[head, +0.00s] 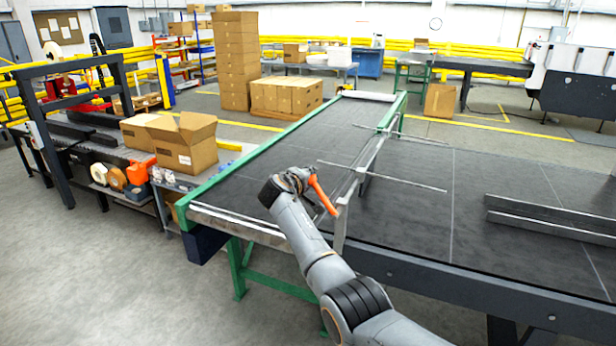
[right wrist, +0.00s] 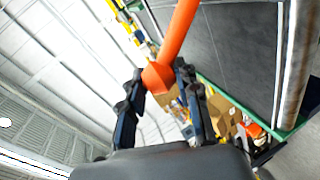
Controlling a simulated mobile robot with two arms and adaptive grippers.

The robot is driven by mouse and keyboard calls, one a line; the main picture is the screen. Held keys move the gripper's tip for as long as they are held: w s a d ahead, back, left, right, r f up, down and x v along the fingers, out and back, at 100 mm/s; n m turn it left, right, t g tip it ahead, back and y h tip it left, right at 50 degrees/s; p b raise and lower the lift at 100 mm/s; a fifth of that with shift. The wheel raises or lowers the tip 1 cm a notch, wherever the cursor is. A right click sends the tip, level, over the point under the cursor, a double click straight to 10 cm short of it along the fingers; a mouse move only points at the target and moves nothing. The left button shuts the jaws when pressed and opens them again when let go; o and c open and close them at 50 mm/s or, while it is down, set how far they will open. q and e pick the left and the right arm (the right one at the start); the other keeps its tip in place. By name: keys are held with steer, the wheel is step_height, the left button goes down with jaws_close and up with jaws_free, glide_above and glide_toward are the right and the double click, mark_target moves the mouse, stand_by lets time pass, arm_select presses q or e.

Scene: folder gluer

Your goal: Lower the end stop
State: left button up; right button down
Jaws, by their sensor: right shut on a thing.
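An orange handle (head: 323,196) slants over the near part of the green-framed conveyor, beside an upright metal post (head: 341,222). A metal frame with long thin rods (head: 382,175) stands across the belt behind it; I take this to be the end stop, but cannot tell for sure. My right gripper (head: 303,176) is at the upper end of the handle. In the right wrist view the two dark fingers (right wrist: 160,82) are closed around the end of the orange handle (right wrist: 178,36). The handle's joint to the frame is hard to make out. My left gripper does not show.
The dark belt (head: 260,165) runs away between green rails. A second dark table (head: 420,215) adjoins on the right, with metal guide bars (head: 550,222). An open carton (head: 183,145) stands on the left bench. Grey floor is free at the lower left.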

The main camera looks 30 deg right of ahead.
steer(key=shift+w+f+n+g, duration=0.15)
steer(key=shift+f+n+g, duration=0.15)
stand_by(0.4)
steer(key=c, duration=1.1)
jaws_free()
steer(key=shift+c, duration=0.2)
steer(key=shift+o, duration=1)
steer(key=shift+w+d+f, duration=0.1)
steer(key=shift+w, duration=0.1)
steer(key=shift+s+a, duration=0.2)
steer(key=shift+a, duration=0.2)
steer(key=v, duration=1.1)
steer(key=shift+s, duration=0.2)
